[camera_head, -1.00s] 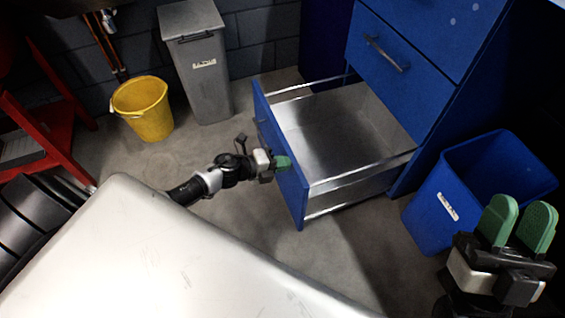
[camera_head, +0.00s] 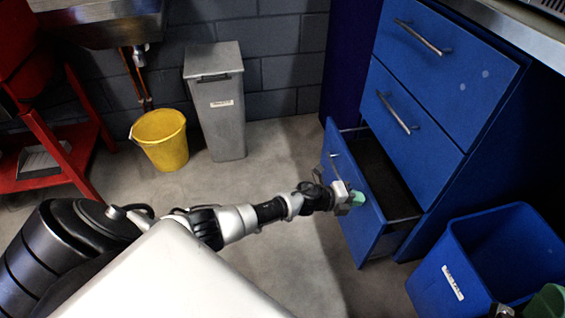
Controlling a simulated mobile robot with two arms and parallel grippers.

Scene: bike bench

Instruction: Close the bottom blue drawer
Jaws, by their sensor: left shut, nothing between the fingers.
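The bottom blue drawer (camera_head: 350,198) is partly open. Its front stands out from the blue cabinet (camera_head: 440,75), and a dark gap shows the inside behind it. My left gripper (camera_head: 357,199) is shut, with its green fingertips at the outer face of the drawer front, below the handle (camera_head: 334,159). It seems to touch the front and holds nothing. My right gripper (camera_head: 545,302) shows only in part at the bottom right corner, cut off by the picture edge, so its opening cannot be told.
A blue bin (camera_head: 490,262) stands right of the drawer, close to the cabinet. A grey bin (camera_head: 217,120) and a yellow bucket (camera_head: 162,140) stand at the back wall. A red stand (camera_head: 45,125) is at the left. The floor left of the drawer is clear.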

